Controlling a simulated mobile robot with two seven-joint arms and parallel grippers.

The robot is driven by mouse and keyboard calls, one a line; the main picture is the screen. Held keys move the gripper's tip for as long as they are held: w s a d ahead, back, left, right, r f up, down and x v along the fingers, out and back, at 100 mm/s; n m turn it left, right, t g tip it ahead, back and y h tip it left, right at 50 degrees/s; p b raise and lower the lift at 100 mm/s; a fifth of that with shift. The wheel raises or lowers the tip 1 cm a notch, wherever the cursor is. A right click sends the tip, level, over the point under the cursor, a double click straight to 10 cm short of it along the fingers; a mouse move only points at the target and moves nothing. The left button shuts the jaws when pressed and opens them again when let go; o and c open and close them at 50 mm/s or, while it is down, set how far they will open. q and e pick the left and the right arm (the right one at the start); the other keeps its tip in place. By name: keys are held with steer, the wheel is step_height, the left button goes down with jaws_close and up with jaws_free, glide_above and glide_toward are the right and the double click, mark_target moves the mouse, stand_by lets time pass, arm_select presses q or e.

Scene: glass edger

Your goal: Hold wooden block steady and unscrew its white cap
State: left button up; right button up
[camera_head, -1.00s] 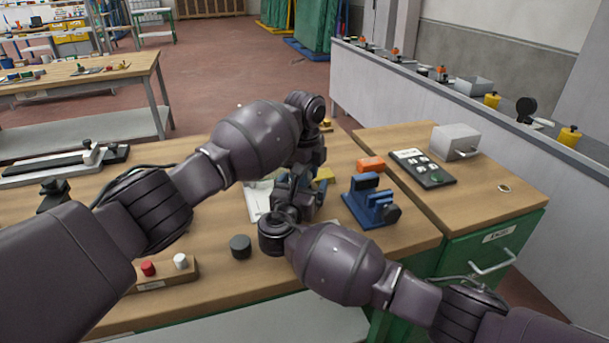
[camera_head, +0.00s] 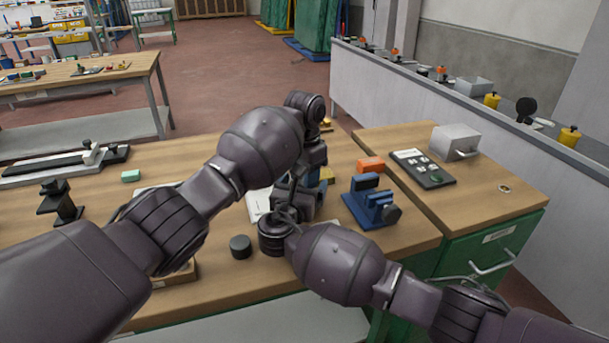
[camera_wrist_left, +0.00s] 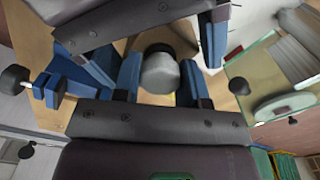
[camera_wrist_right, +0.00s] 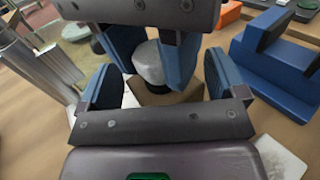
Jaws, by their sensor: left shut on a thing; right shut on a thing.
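The wooden block (camera_wrist_right: 165,96) sits between the blue finger pads of my right gripper (camera_wrist_right: 160,88), which is shut on it. A short black neck (camera_wrist_right: 180,80) shows on top of the block. The white cap (camera_wrist_right: 147,62) is beside and over this neck; I cannot tell whether they touch. My left gripper (camera_wrist_left: 159,80) is shut on the white cap (camera_wrist_left: 160,75), one blue pad on each side. In the head view both grippers meet above the bench, and my arms hide the block and cap.
On the bench (camera_head: 350,245) a black cylinder (camera_head: 240,246) stands left of my grippers. A blue vise-like fixture (camera_head: 372,203) and an orange block (camera_head: 370,165) are close on the right. A mint block (camera_head: 131,176) and black stand (camera_head: 60,203) are at the left.

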arm_select(q)
steer(key=o, duration=1)
steer(key=shift+r, duration=0.1)
